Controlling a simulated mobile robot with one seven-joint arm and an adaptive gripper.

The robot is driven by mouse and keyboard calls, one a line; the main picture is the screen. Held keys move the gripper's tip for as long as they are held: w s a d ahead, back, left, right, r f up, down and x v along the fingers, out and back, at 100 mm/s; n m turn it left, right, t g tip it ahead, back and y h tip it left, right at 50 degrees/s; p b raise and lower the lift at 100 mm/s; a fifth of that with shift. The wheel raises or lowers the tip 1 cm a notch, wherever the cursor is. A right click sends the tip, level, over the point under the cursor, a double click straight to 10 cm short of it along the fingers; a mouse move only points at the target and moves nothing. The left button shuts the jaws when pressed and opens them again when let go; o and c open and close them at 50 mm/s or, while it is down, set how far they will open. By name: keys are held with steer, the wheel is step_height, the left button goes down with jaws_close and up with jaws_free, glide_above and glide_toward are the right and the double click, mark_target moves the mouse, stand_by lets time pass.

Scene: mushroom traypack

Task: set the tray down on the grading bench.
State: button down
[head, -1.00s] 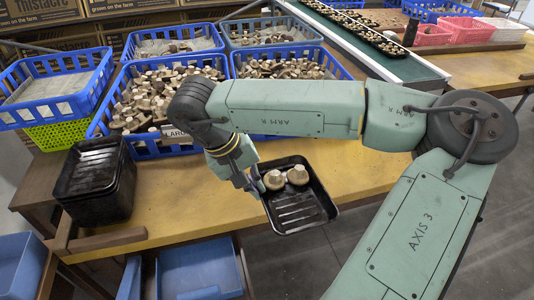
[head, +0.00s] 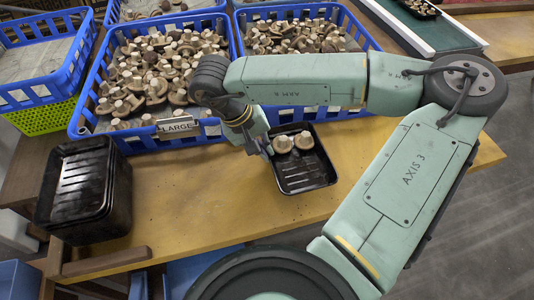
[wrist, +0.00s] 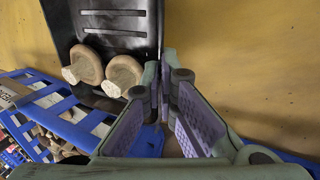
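The black tray (head: 307,178) holds two brown mushrooms (head: 293,142) at its far end; its bare ribbed part faces the near side. It is over the yellow grading bench (head: 220,205), near the right part, and looks about level. I cannot tell whether its base touches the bench. My gripper (head: 266,151) is at the tray's left side. In the wrist view my fingers (wrist: 167,72) close together at the edge of the tray (wrist: 118,42), pinching its wall. The mushrooms also show there (wrist: 88,65), with yellow bench top (wrist: 245,55) to the right.
Blue crates of mushrooms (head: 214,133) stand behind, one with a LARGE label (head: 177,127). A stack of black trays (head: 85,190) stands at the bench's left. Bench top is clear between stack and tray. A green conveyor (head: 450,35) runs at the back right.

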mark_target(265, 167)
steer(key=shift+f+p, duration=0.3)
steer(key=shift+f, duration=1.4)
steer(key=shift+f, duration=0.1)
steer(key=c, duration=2.4)
jaws_free()
steer(key=c, duration=1.8)
jaws_free()
steer(key=shift+r, duration=0.25)
steer(key=b+v, duration=0.3)
steer(key=v, duration=0.8)
steer(key=shift+a+r, duration=0.2)
steer(key=shift+r, duration=0.15)
